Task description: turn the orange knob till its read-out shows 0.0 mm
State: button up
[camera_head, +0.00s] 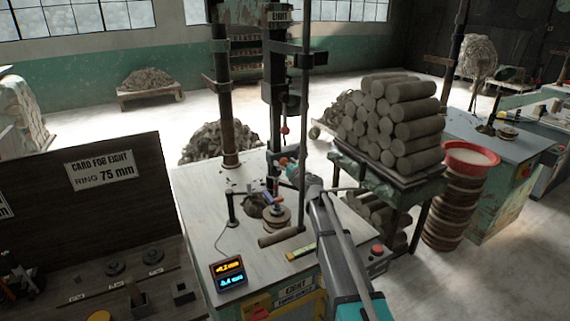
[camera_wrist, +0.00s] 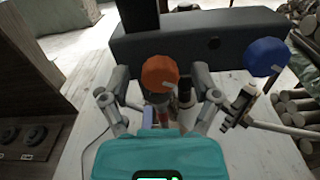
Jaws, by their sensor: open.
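The orange knob (camera_wrist: 160,74) shows in the wrist view, between the two spread fingers of my gripper (camera_wrist: 160,98). It is round with a pale mark near its right edge. The fingers stand apart on either side; I cannot tell whether either touches it. In the head view the orange knob (camera_head: 284,162) is small, at the end of my arm, with my gripper (camera_head: 290,172) partly hiding it. The read-out (camera_head: 229,272) on the table has an orange line above a blue line. The orange line seems to read about -1.5 mm, but its digits are blurred.
A blue knob (camera_wrist: 266,56) sits right of the orange one, close to my right finger. A dark beam (camera_wrist: 200,38) lies behind both. A tall post (camera_head: 304,110) rises beside my gripper. Stacked clay rolls (camera_head: 390,120) stand to the right.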

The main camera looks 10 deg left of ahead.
grip_shut()
jog(key=shift+n, duration=0.4)
jog(key=n, duration=1.4)
dwell(0.4)
dwell(0.4)
